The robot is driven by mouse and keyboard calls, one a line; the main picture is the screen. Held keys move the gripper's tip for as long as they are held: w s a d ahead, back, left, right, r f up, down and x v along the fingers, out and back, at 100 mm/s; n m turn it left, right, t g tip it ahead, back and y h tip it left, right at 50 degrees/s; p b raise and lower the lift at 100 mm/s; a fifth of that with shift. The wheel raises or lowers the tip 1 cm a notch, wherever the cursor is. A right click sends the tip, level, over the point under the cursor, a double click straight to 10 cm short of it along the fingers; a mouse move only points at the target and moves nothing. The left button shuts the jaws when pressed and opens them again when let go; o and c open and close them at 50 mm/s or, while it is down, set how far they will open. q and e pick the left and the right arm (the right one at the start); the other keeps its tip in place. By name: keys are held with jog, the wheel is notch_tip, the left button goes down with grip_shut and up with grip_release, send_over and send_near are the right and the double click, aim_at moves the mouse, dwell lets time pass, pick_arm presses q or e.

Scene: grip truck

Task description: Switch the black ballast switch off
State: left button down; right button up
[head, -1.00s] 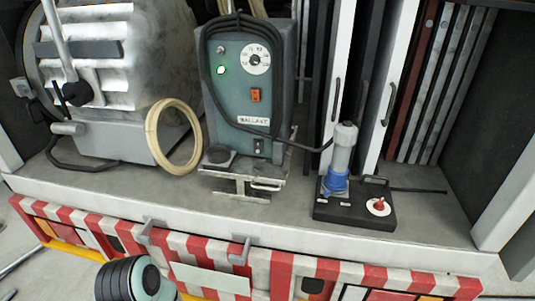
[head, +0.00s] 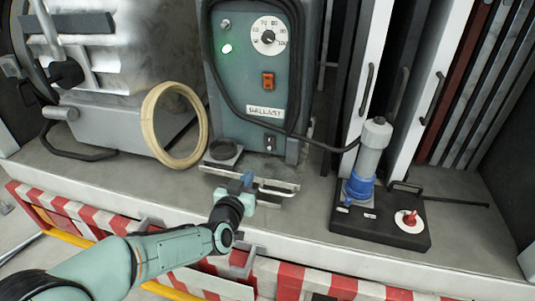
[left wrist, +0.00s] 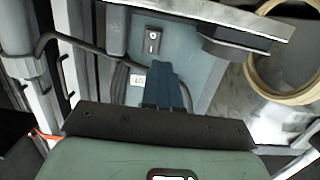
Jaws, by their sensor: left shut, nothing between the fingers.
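The ballast (head: 240,75) is a teal box with a dial, a lit green lamp, an orange switch (head: 268,80) and a "BALLAST" label. The small black ballast switch (head: 270,143) sits low on its front, below the label. It also shows in the left wrist view (left wrist: 152,41), just beyond the fingertips. Its exact rocker position is too small to tell. My left gripper (head: 248,180) is shut and empty, in front of and below the switch, apart from it. Its blue fingers also show in the left wrist view (left wrist: 163,72). My right gripper is not in view.
A metal bracket with a handle (head: 276,191) projects below the ballast, close to my left gripper. A cream cable ring (head: 148,125) and a large lamp stand left. A black board (head: 385,222) with a blue connector and red knob lies right. Black cable loops around the ballast front.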

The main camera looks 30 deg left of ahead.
aim_at(265, 150)
pick_arm(q)
jog(key=shift+s, duration=0.1)
jog(key=p+x, duration=0.3)
jog(key=x, duration=1.1)
jog(key=shift+d+f, duration=0.1)
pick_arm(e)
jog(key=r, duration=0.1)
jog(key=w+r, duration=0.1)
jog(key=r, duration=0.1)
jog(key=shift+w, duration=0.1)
